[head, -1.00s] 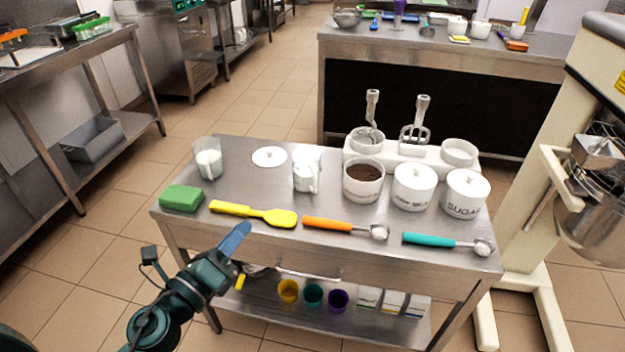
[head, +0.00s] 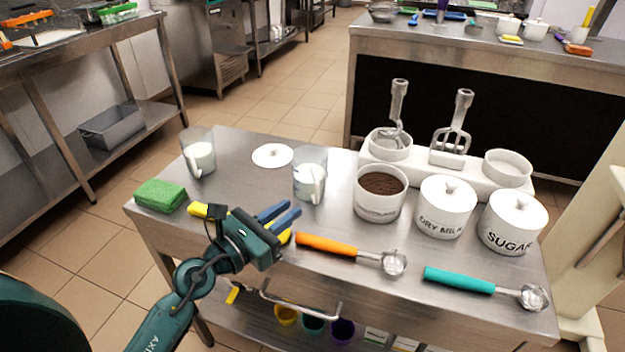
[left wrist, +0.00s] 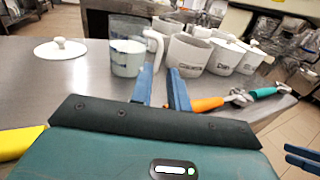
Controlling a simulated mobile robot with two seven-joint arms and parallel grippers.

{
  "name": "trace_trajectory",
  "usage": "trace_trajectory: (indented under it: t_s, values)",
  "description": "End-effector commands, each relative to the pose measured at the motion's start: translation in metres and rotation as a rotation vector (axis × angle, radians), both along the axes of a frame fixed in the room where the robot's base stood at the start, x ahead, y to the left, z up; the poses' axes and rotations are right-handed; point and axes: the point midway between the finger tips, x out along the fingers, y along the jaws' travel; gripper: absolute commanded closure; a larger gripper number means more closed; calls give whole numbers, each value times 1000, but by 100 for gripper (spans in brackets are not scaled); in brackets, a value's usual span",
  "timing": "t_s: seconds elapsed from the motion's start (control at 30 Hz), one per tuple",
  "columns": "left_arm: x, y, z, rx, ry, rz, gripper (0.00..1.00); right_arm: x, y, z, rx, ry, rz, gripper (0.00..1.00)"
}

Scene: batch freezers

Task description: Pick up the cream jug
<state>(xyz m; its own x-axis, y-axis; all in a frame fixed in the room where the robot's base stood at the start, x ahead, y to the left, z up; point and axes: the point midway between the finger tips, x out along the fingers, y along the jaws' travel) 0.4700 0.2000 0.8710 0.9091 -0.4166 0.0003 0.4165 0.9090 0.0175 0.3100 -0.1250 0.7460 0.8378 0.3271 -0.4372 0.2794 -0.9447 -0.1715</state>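Two clear jugs with white contents stand on the steel table. One jug (head: 310,178) is mid-table, its handle towards me; the other jug (head: 199,155) is at the back left. No label tells me which holds cream. My left gripper (head: 284,214) is open and empty at the table's near edge, short of the middle jug. In the left wrist view its blue fingers (left wrist: 160,90) are apart and point at the middle jug (left wrist: 127,58) and its handle, not touching. At that view's right edge are blue finger-like bars (left wrist: 303,160), perhaps my right gripper.
A cocoa-filled pot (head: 378,206), dry milk pot (head: 445,212) and sugar pot (head: 512,226) stand right. An orange-handled scoop (head: 330,246), teal-handled scoop (head: 462,281) and green sponge (head: 160,195) lie in front.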

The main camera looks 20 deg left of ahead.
Motion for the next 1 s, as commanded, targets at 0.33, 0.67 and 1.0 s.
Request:
trace_trajectory:
  t_s: [0.33,0.67,1.0]
  values:
    - [41,-18,1,-2,1,0,83,2,2,0,0,11,4,64]
    - [80,-36,0,-3,0,0,83,2,2,-1,-1,11,4,64]
    - [88,-39,0,-1,2,0,83,2,2,-1,-1,10,4,64]
